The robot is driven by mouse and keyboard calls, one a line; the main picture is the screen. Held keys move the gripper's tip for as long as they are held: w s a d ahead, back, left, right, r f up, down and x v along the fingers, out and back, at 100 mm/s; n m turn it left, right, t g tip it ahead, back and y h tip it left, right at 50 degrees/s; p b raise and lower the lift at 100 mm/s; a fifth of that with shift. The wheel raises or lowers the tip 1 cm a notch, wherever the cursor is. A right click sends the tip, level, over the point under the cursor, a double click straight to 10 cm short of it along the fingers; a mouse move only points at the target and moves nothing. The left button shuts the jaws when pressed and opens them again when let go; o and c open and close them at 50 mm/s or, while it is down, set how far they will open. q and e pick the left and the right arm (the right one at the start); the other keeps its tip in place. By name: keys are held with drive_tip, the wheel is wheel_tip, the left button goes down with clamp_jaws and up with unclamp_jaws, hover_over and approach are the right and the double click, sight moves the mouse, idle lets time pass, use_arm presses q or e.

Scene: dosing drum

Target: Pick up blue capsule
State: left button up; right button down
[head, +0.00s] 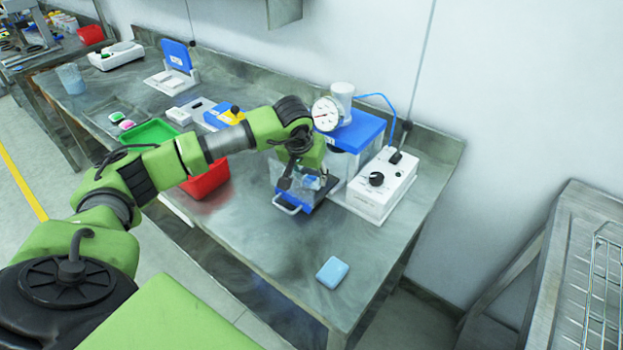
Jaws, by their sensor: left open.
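My left gripper (287,184) points down over a clear-walled blue holder (296,206) with a pale handle, at the front of the blue-topped machine. It is open. A small light blue piece (313,183) shows beside the fingers in the holder. It may be the blue capsule, but it is partly hidden and too small to be sure. I cannot tell whether the fingers touch it. A larger light blue rounded block (332,272) lies apart on the bare table near the front edge. My right gripper is not in view.
The machine (357,131) carries a round gauge (326,114). A white control box (381,186) with a black knob stands to its right. A green tray (150,134) and red bin (206,179) lie left, partly behind my arm. The front right of the table (270,245) is mostly clear.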

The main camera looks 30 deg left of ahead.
use_arm(q)
drive_tip(key=shift+x, duration=1.25)
drive_tip(key=c, duration=0.7)
